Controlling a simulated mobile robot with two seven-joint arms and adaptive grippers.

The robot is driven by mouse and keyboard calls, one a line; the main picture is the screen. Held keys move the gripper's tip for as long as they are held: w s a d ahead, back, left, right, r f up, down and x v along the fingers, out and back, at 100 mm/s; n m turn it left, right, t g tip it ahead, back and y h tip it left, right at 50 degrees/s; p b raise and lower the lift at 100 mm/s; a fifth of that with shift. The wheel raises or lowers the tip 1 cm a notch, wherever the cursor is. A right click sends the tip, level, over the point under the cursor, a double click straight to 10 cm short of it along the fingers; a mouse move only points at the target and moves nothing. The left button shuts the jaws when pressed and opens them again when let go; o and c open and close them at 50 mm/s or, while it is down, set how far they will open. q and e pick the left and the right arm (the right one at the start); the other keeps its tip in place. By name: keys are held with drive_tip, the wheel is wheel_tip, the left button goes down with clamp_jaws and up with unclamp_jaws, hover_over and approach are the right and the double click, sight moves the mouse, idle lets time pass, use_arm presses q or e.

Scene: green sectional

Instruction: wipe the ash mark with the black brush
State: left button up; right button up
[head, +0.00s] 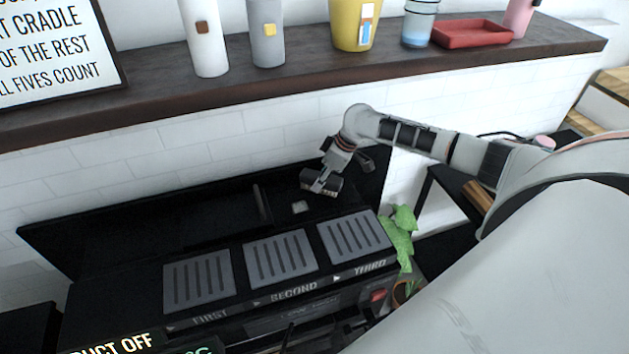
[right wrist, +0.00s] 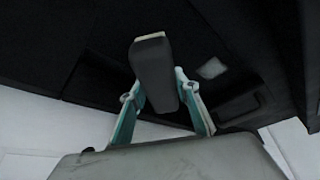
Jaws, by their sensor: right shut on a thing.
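The black brush (head: 309,181) is in my right gripper (head: 323,184), above the back part of the black unit. In the right wrist view the brush (right wrist: 153,75) is a dark block with a pale strip at its far end, between the two teal-sided fingers. The right gripper is shut on it. The ash mark (head: 300,207) is a small pale grey patch on the black surface, just below and left of the brush. It also shows in the right wrist view (right wrist: 212,68), beside the brush and uncovered. Contact between brush and surface cannot be told. My left gripper is out of view.
Three grey slotted plates (head: 281,255), labelled FIRST, SECOND and THIRD, lie in front of the mark. A green cloth-like thing (head: 398,236) hangs at the unit's right side. A dark shelf (head: 300,72) with cups, a red tray (head: 472,34) and a sign (head: 52,48) runs above.

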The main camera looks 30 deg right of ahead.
drive_tip(key=shift+s+d, duration=0.2)
drive_tip(key=shift+d, duration=0.55)
drive_tip(key=shift+s+d, duration=0.15)
drive_tip(key=shift+d, duration=0.55)
drive_tip(key=shift+s+d, duration=0.2)
drive_tip(key=shift+d, duration=0.55)
drive_tip(key=shift+r, duration=0.15)
wheel_tip(320, 180, up, 6)
drive_tip(key=shift+f, duration=0.1)
